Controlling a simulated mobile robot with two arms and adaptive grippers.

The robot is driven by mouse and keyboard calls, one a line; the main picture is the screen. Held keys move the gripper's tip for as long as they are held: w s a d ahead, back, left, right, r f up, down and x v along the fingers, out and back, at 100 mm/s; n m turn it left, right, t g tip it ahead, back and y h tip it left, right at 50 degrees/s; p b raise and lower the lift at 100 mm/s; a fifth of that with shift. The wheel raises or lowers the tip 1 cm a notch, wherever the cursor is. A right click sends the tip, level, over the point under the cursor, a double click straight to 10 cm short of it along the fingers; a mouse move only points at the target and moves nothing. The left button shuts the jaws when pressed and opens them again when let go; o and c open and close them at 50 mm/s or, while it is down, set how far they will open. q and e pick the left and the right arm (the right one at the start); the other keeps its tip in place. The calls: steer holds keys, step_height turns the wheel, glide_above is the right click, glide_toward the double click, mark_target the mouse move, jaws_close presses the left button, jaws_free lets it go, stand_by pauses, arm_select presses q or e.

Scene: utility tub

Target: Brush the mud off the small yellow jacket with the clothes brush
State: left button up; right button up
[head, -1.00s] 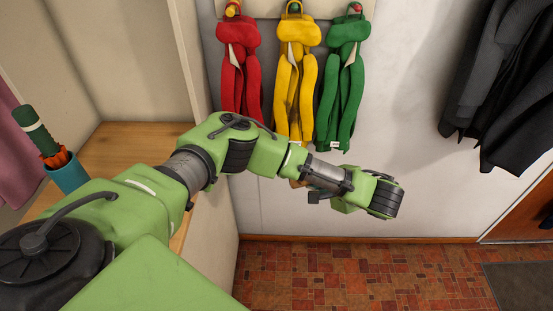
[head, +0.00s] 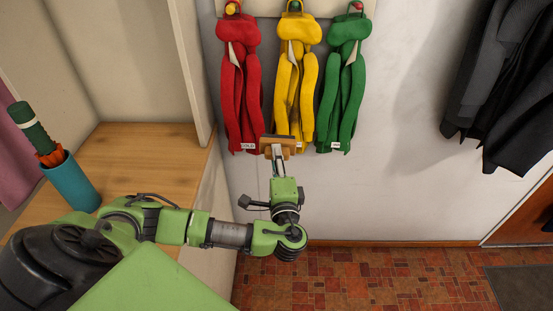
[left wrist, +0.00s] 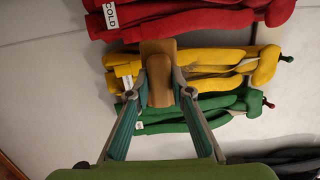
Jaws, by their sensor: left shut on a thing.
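The small yellow jacket (head: 297,75) hangs on the wall between a red jacket (head: 240,85) and a green jacket (head: 343,85). It also shows sideways in the left wrist view (left wrist: 210,59). My left gripper (head: 278,157) is shut on the wooden clothes brush (head: 281,142), which also shows in the left wrist view (left wrist: 159,60). The brush is at the lower end of the yellow jacket, hiding part of its hem and reaching toward the red one. I cannot tell whether it touches. My right gripper is not in view.
A wooden bench top (head: 140,155) with a blue holder (head: 70,182) containing a green and an orange item is at the left. Dark coats (head: 515,80) hang at the right. The wall between them and the green jacket is bare.

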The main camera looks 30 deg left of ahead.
mark_target(278, 137)
arm_select(q)
steer(key=shift+d+b+x, duration=0.25)
steer(key=shift+b+x, duration=0.65)
steer(key=shift+x, duration=1.4)
steer(key=shift+w+a+r, duration=0.1)
steer(key=shift+w+a, duration=0.25)
steer(key=shift+w, duration=0.4)
steer(key=shift+b+x, duration=0.75)
steer(key=shift+x, duration=0.5)
steer(key=shift+w+d, duration=0.2)
